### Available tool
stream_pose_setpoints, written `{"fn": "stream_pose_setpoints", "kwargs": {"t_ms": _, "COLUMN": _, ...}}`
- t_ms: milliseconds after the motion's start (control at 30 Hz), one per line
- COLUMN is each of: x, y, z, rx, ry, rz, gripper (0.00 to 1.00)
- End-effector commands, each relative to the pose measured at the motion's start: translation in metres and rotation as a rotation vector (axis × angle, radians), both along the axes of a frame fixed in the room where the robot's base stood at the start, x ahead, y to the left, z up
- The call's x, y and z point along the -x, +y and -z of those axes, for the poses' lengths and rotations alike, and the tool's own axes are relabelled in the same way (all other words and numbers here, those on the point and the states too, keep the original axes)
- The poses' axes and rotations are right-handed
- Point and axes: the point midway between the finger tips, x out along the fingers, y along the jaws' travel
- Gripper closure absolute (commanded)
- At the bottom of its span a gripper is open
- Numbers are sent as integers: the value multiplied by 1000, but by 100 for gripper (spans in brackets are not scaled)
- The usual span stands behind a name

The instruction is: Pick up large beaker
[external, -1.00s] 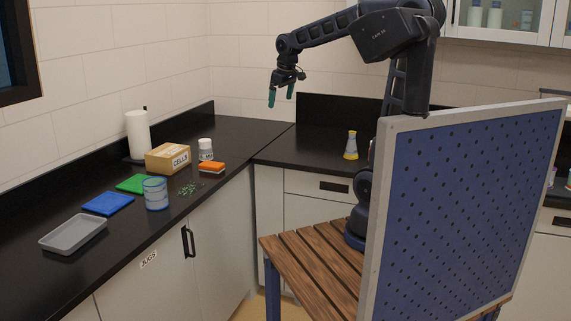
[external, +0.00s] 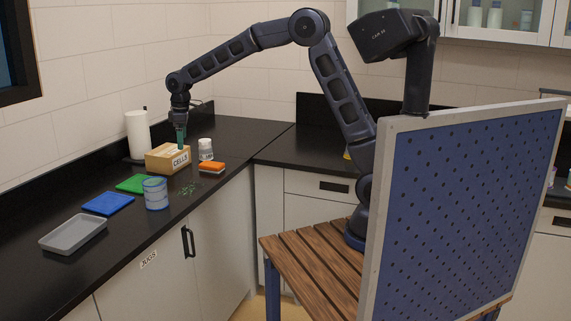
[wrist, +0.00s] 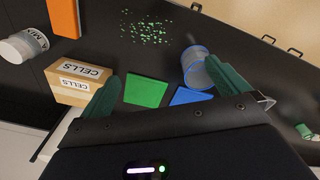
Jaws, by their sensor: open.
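The large beaker (external: 155,194) is a clear cylinder with blue bands and stands upright on the black counter, in front of the green mat. It also shows in the wrist view (wrist: 196,68), near the right fingertip. My gripper (external: 181,142) points down above the CELLS box, behind and right of the beaker in the external view. In the wrist view my gripper (wrist: 169,82) has its green fingers spread wide with nothing held between them. The beaker is apart from the fingers as far as I can tell.
The CELLS box (external: 168,158) is beside the beaker, with a white jar (external: 205,149) and orange block (external: 211,167) nearby. Green (external: 132,184) and blue (external: 108,203) mats and a grey tray (external: 73,234) lie left. Green bits (external: 189,188) are scattered right of the beaker.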

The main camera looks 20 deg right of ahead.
Motion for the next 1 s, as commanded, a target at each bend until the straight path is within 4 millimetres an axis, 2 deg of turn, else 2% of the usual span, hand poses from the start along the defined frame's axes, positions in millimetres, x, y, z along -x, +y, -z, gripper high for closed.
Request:
{"fn": "stream_pose_setpoints", "kwargs": {"t_ms": 33, "x": 6, "y": 23, "z": 15, "rx": 9, "ry": 10, "rz": -38, "gripper": 0}}
{"fn": "stream_pose_setpoints", "kwargs": {"t_ms": 200, "x": 26, "y": 82, "z": 52, "rx": 29, "ry": 31, "rz": -145, "gripper": 0}}
{"fn": "stream_pose_setpoints", "kwargs": {"t_ms": 300, "x": 36, "y": 105, "z": 68, "rx": 36, "ry": 39, "rz": -190, "gripper": 0}}
{"fn": "stream_pose_setpoints", "kwargs": {"t_ms": 400, "x": 42, "y": 119, "z": 77, "rx": 40, "ry": 44, "rz": -216, "gripper": 0}}
{"fn": "stream_pose_setpoints", "kwargs": {"t_ms": 667, "x": 46, "y": 126, "z": 95, "rx": 44, "ry": 48, "rz": -231, "gripper": 0}}
{"fn": "stream_pose_setpoints", "kwargs": {"t_ms": 900, "x": 46, "y": 126, "z": 129, "rx": 44, "ry": 49, "rz": -230, "gripper": 0}}
{"fn": "stream_pose_setpoints", "kwargs": {"t_ms": 1000, "x": 46, "y": 126, "z": 137, "rx": 43, "ry": 47, "rz": -230, "gripper": 0}}
